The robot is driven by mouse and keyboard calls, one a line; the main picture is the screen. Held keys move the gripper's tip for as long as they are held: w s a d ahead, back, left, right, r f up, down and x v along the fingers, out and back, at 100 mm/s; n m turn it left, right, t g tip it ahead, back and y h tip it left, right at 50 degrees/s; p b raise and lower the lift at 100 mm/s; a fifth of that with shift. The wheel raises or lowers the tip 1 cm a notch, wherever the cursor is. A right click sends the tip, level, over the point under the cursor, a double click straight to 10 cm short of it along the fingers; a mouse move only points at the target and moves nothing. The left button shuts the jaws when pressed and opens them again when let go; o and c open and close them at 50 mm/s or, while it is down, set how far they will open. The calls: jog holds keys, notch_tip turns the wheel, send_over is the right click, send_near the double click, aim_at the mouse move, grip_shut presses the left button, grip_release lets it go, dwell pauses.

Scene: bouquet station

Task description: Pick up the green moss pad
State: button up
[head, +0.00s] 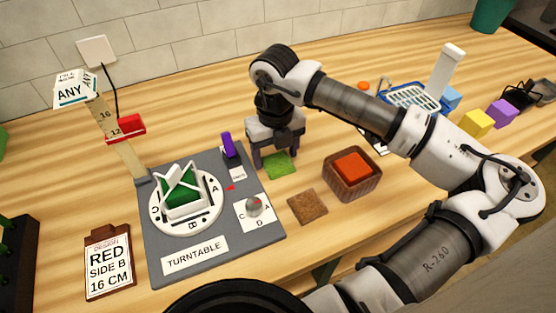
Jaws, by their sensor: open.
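The green moss pad (279,163) lies flat on the wooden table, just right of the grey turntable board. It is a small bright green square, and its far edge is partly covered by my gripper. My gripper (279,158) points down over the pad with its two fingers apart, one at the left and one at the right of the pad. I cannot tell how far the fingertips are above the table.
The turntable board (165,270) holds a white and green piece and a purple clip (228,146). A brown square pad (307,207) and a wooden box (340,187) with an orange-red block lie nearby. Coloured blocks (476,123) sit right.

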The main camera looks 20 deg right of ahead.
jog(key=shift+c, duration=0.5)
jog(key=c, duration=0.6)
jog(key=shift+c, duration=0.2)
